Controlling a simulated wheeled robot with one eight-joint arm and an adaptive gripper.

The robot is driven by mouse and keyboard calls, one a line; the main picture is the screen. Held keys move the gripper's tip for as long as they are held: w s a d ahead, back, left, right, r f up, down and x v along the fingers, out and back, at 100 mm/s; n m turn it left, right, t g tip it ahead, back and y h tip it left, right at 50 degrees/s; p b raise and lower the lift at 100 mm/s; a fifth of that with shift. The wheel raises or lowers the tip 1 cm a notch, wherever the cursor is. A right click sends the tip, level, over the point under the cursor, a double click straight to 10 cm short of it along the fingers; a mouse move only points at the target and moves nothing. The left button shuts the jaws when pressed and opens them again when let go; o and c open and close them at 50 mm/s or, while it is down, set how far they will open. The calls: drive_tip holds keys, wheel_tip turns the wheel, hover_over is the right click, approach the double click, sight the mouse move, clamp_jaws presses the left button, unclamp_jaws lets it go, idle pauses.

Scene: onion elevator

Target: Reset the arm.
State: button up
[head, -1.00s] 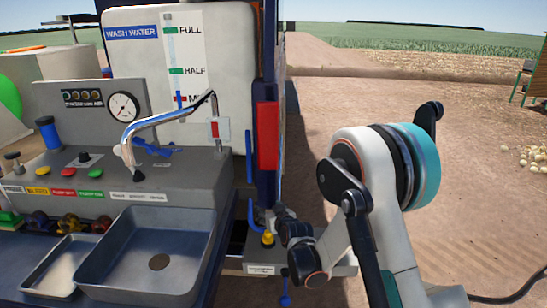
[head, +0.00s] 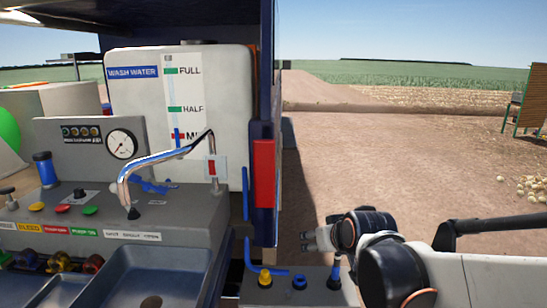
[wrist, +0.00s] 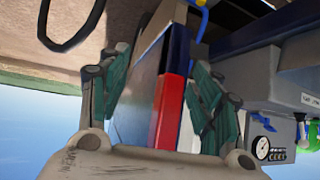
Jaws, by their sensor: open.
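My gripper (wrist: 160,95) shows in the wrist view with its two green-padded fingers spread well apart and nothing between them. Behind the gap stand a dark blue post and a red block (wrist: 167,108), part of the wash unit, seen upside down. In the head view my arm comes in from the lower right, folded, with its grey end near the small valve panel to the right of the blue post.
The wash water tank (head: 180,110), tap (head: 165,165), gauge panel (head: 90,145) and steel sink (head: 150,280) fill the left. A small valve panel (head: 300,290) juts out below the arm. Bare ground lies right; onions (head: 532,187) and a green stand (head: 530,110) are farther off.

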drive_tip(key=s+d+m+g+h, duration=0.1)
drive_tip(key=s+d, duration=0.3)
drive_tip(key=s, duration=0.7)
drive_tip(key=s+d+f+m+g, duration=0.1)
drive_tip(key=s+d, duration=0.3)
drive_tip(key=s, duration=0.8)
drive_tip(key=shift+s+g+h, duration=0.25)
drive_tip(key=shift+g+h, duration=0.05)
drive_tip(key=shift+h, duration=0.1)
